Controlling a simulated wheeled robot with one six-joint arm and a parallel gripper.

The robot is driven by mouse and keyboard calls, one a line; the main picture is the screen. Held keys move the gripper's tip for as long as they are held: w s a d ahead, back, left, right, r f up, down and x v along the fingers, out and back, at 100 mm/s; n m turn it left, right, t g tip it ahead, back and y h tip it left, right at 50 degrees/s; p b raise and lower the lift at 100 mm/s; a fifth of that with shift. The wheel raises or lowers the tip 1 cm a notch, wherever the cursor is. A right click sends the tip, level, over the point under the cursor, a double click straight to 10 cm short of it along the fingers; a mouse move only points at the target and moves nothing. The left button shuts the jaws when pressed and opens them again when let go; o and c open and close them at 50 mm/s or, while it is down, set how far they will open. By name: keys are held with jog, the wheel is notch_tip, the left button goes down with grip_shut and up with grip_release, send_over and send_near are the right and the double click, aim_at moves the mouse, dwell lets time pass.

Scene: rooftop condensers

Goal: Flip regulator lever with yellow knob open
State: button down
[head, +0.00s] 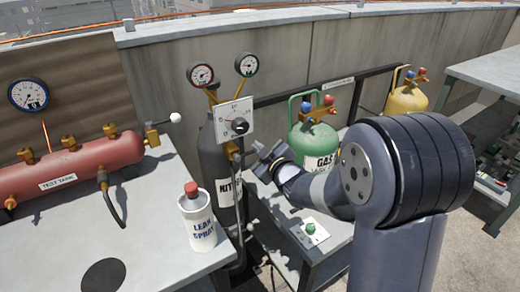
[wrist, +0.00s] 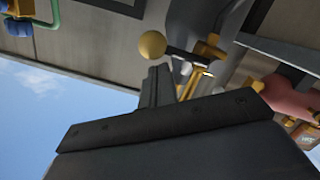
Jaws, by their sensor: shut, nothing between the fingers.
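The regulator sits on the dark grey nitrogen cylinder (head: 226,186), with two gauges (head: 201,74) (head: 247,64) above a white dial plate (head: 235,120). Its yellow knob (wrist: 152,44) shows in the wrist view on the end of a short dark lever (wrist: 182,52), just beyond my fingertips. In the head view I cannot make out this knob; my gripper may hide it. My gripper (head: 266,159) is shut and empty, just right of the regulator's brass body (head: 233,150). Its dark fingers also show in the wrist view (wrist: 158,86). I cannot tell whether they touch the lever.
A red test tank (head: 75,167) with a white-knobbed valve (head: 175,118) and a leak spray can (head: 197,220) occupy the left bench (head: 150,262). A green gas cylinder (head: 312,140) stands behind my wrist. A yellow cylinder (head: 405,98) stands farther right. A green-button plate (head: 311,232) lies below my arm.

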jog(key=shift+w+d+f+m, duration=0.1)
jog(key=shift+d+f+m, duration=0.05)
jog(key=shift+f+m, duration=0.3)
notch_tip(320, 180, down, 8)
jog(key=s+a+m+g+y, duration=0.1)
jog(key=a+m+y, duration=0.1)
jog(key=m, duration=1.2)
jog(key=shift+s+a+r+g+y, duration=0.15)
jog(key=shift+s+a+g+y, duration=0.15)
jog(key=shift+s+a, duration=0.1)
jog(key=shift+s, duration=0.1)
dwell(0.6)
